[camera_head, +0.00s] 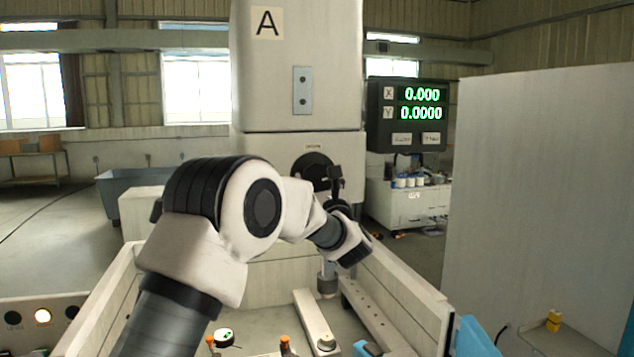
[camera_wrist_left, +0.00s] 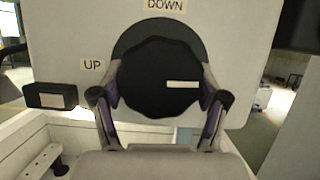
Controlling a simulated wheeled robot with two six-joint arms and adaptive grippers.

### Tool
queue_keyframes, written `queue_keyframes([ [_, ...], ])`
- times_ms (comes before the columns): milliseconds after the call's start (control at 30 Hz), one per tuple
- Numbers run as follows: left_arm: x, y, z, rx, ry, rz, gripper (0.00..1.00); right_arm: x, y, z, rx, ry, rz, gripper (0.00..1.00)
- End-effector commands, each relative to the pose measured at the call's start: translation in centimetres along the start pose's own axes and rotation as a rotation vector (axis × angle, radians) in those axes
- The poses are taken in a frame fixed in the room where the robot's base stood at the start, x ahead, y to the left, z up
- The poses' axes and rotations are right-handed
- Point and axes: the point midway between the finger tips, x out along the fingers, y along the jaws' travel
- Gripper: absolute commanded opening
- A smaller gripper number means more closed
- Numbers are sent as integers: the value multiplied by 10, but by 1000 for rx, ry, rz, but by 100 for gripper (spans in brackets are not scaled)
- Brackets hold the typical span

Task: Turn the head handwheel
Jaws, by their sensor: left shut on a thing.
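The head handwheel (camera_head: 312,168) is a round black knob on the front of the pale machine head, partly hidden by my left arm and gripper in the head view. In the left wrist view the handwheel (camera_wrist_left: 150,72) fills the middle, with a white index mark pointing right. A label "DOWN" is above it and a label "UP" at its left. My left gripper (camera_head: 332,183) is at the handwheel. In the wrist view its two fingers (camera_wrist_left: 160,88) are shut on the knob's left and right sides. My right gripper is not in view.
The machine column (camera_head: 296,90) bears a letter A. Below my left arm is an open tank with pale walls (camera_head: 405,290) and bars inside. A large grey panel (camera_head: 545,200) stands at the right.

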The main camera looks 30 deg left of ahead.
Motion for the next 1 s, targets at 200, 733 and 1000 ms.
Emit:
queue_keyframes([
  [200,1,-1,6,-4,-10,0,39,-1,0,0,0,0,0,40],
  [733,1,-1,6,-5,-11,0,99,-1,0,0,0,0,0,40],
  [1000,1,0,3,-2,-5,0,99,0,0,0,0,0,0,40],
])
